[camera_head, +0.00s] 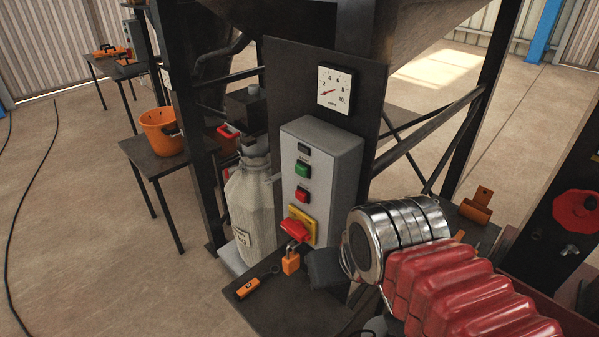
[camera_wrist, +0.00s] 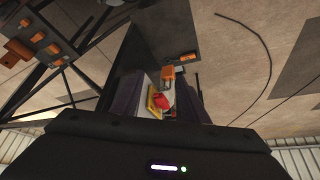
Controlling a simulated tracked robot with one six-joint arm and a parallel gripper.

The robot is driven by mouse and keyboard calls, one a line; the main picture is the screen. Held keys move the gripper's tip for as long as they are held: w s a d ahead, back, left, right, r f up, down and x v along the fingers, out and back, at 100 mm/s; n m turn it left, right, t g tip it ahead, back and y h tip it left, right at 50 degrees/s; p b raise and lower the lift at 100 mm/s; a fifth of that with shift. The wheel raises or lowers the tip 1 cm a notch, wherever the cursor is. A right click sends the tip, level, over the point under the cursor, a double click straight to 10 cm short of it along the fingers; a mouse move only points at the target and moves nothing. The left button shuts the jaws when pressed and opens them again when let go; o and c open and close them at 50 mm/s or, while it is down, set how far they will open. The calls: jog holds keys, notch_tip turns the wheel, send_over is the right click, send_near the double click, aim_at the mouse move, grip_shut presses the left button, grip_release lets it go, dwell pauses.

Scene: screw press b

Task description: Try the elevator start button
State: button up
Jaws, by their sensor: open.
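A grey control box (camera_head: 316,180) stands upright on a dark panel (camera_head: 272,82). Its face carries a dark label or display, a green button (camera_head: 303,170), a red button (camera_head: 302,195) and a red rotary handle (camera_head: 296,228) on a yellow plate. The small labels are unreadable. In the wrist view, my gripper (camera_wrist: 160,90) is open and empty. Its dark fingers frame the box's lower face, with the red handle (camera_wrist: 164,99) in the gap. I cannot tell its distance from the face. The green button is hidden in the wrist view. A dial gauge (camera_head: 336,88) hangs above the box.
An orange padlock (camera_head: 290,262) hangs below the handle; an orange-handled tool (camera_head: 247,288) lies on the dark table (camera_head: 252,312). A pale sack (camera_head: 248,203) stands left of the box. Steel struts surround it. Open floor (camera_head: 90,230) lies left.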

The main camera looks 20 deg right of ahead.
grip_shut()
dwell(1.5)
